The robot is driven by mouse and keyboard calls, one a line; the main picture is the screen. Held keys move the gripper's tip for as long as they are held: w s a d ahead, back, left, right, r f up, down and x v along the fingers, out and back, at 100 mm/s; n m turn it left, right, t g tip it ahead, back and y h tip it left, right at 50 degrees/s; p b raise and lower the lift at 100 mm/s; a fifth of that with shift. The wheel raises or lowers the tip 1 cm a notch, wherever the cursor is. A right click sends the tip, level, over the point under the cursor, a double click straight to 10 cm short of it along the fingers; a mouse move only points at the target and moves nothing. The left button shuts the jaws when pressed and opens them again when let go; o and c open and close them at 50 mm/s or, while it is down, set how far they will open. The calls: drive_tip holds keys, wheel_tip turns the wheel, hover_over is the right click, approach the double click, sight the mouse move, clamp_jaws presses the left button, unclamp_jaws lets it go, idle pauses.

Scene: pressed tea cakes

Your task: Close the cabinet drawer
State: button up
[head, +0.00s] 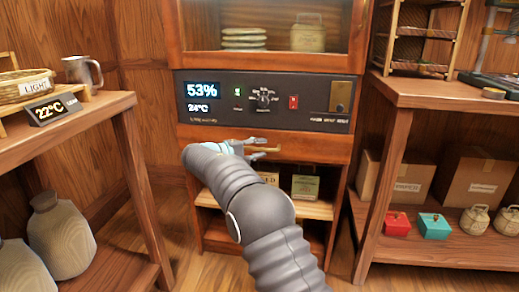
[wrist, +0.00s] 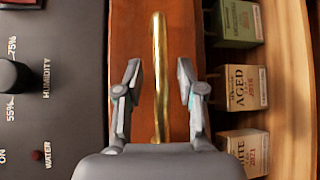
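The cabinet drawer (head: 325,150) is the wooden front under the cabinet's dark control panel. How far it stands out is hard to tell in the head view. Its brass bar handle (head: 268,149) shows partly behind my gripper (head: 250,149). In the wrist view the handle (wrist: 159,35) runs up and down the picture against the drawer's wooden front (wrist: 132,25). My gripper (wrist: 158,85) is open, with one finger on each side of the handle and a visible gap to it on both sides.
The control panel (head: 315,115) with knob and switch sits above the drawer. Labelled boxes (head: 305,186) stand on the shelf below. Wooden tables stand left (head: 110,103) and right (head: 420,93) of the cabinet. Jars (head: 62,235) stand low at left.

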drive_tip(key=v, duration=1.2)
drive_tip(key=shift+w, duration=0.15)
wheel_tip(320, 180, down, 10)
drive_tip(key=s+n+g+y, duration=0.1)
drive_tip(key=n+y, duration=0.1)
drive_tip(key=y, duration=0.1)
drive_tip(key=s+d+f+g+y, duration=0.2)
drive_tip(key=s+d+f+g, duration=0.2)
drive_tip(key=s, duration=0.3)
drive_tip(key=s+d+r+m+y+p, duration=0.2)
drive_tip(key=s+d+r+m, duration=0.2)
drive_tip(key=s+d, duration=0.5)
drive_tip(key=s+d+r+m+y+p, duration=0.3)
drive_tip(key=s+d+r, duration=0.3)
drive_tip(key=s+d, duration=0.4)
drive_tip(key=s+d+r+m+y+p, duration=0.2)
drive_tip(key=s+d+r+m, duration=0.2)
drive_tip(key=s+d, duration=0.5)
drive_tip(key=s+r, duration=0.2)
drive_tip(key=s, duration=0.4)
drive_tip(key=shift+s+d+m+y, duration=0.2)
drive_tip(key=shift+m+y, duration=0.1)
drive_tip(key=shift+r, duration=0.1)
